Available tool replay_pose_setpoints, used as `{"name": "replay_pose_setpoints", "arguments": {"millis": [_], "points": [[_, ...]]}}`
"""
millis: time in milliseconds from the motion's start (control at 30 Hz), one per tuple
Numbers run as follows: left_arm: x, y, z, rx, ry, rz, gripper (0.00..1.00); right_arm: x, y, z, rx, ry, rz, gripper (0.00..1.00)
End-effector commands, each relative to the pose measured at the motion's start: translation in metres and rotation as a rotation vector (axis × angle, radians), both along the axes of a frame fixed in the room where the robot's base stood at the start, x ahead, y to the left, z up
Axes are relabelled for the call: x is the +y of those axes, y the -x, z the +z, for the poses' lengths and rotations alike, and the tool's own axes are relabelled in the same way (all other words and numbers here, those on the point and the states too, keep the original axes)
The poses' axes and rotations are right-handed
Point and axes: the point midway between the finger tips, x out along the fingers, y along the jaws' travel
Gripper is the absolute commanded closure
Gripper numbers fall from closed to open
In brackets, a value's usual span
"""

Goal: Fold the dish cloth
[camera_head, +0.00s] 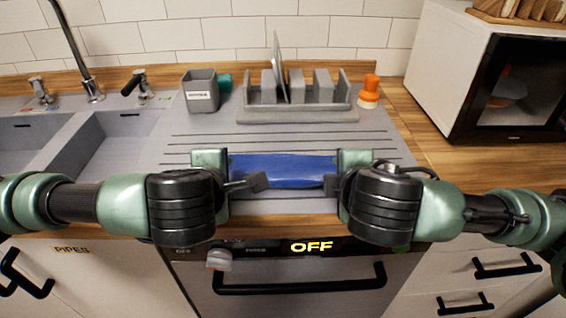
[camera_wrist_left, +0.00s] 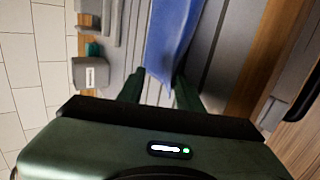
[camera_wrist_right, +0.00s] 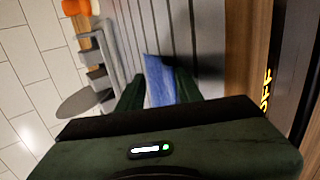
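The blue dish cloth (camera_head: 282,168) is a narrow strip running left to right above the front of the grey drainboard, between my two grippers. My left gripper (camera_head: 240,178) is at its left end, and my right gripper (camera_head: 338,178) is at its right end. In the left wrist view the cloth (camera_wrist_left: 168,45) runs away from between the spread fingers. In the right wrist view the cloth (camera_wrist_right: 160,78) shows between fingers that stand apart. Both grippers look open around the cloth ends. Whether the cloth touches the drainboard is hidden.
The sink (camera_head: 110,124) is at left. A microwave (camera_head: 500,85) stands at right. The ridged drainboard behind the cloth is clear.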

Motion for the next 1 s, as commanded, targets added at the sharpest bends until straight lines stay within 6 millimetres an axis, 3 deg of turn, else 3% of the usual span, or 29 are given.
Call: {"name": "replay_pose_setpoints", "arguments": {"millis": [433, 633, 1000], "points": [[-0.001, 0.002, 0.005, 0.000, 0.001, -0.002, 0.60, 0.001, 0.002, 0.005, 0.000, -0.001, 0.001, 0.60], [-0.001, 0.013, 0.034, -0.003, 0.002, -0.002, 0.60, 0.001, 0.013, 0.033, -0.003, -0.002, 0.003, 0.60], [-0.001, 0.050, 0.079, -0.003, 0.001, -0.004, 0.60, 0.000, 0.049, 0.082, -0.011, 0.002, 0.003, 0.60]]}}
